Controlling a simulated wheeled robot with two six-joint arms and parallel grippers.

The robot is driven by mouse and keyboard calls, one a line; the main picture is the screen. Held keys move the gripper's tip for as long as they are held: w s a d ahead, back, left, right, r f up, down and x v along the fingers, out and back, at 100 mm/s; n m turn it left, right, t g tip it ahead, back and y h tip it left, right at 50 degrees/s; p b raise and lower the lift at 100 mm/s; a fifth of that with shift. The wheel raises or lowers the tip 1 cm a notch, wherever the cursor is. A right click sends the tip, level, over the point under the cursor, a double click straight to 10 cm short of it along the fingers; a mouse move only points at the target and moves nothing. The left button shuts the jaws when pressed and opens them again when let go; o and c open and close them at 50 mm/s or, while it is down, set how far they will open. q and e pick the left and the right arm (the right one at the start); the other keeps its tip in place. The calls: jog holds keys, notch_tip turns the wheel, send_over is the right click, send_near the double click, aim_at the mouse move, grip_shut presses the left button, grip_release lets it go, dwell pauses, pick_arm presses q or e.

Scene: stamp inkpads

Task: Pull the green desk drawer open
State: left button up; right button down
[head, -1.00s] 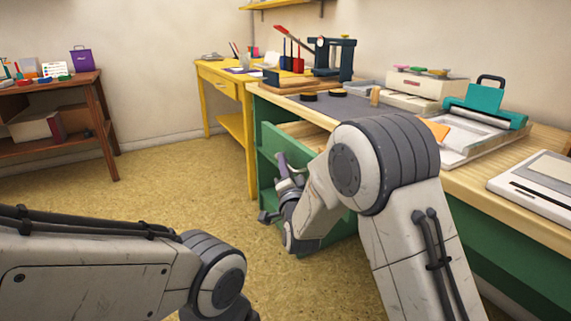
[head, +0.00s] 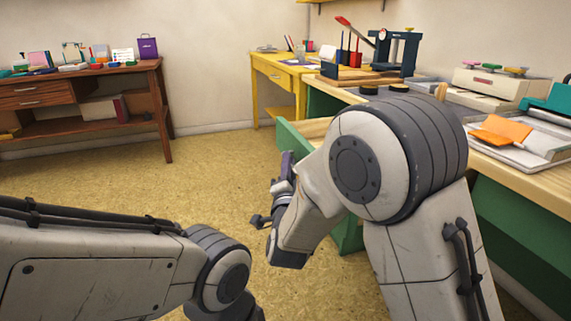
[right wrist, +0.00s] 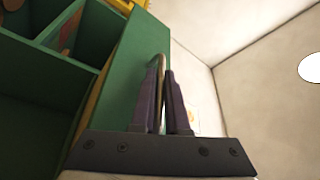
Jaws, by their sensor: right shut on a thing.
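The green desk drawer stands pulled out from the desk. In the head view its green front (head: 292,137) and pale wooden inside (head: 318,128) show past my right arm, which hides much of the rest. My right gripper (head: 287,165) is at the outer side of that front. In the right wrist view the two dark fingers (right wrist: 164,100) are closed around a thin handle (right wrist: 158,65) beside the green front panel (right wrist: 128,75). My left arm crosses the lower left of the head view, and its gripper is out of view.
The desk top (head: 545,185) carries an orange sheet (head: 500,130), a cream box (head: 500,88) and a dark press (head: 397,50). A yellow table (head: 268,70) and a brown shelf table (head: 165,110) stand behind. The floor (head: 215,165) between is clear.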

jog(key=shift+r, duration=0.2)
jog(key=c, duration=1.2)
grip_release()
jog(key=shift+f, duration=0.1)
jog(key=shift+s, duration=0.1)
jog(key=p+v, duration=0.2)
jog(key=v, duration=0.8)
jog(key=shift+s, duration=0.15)
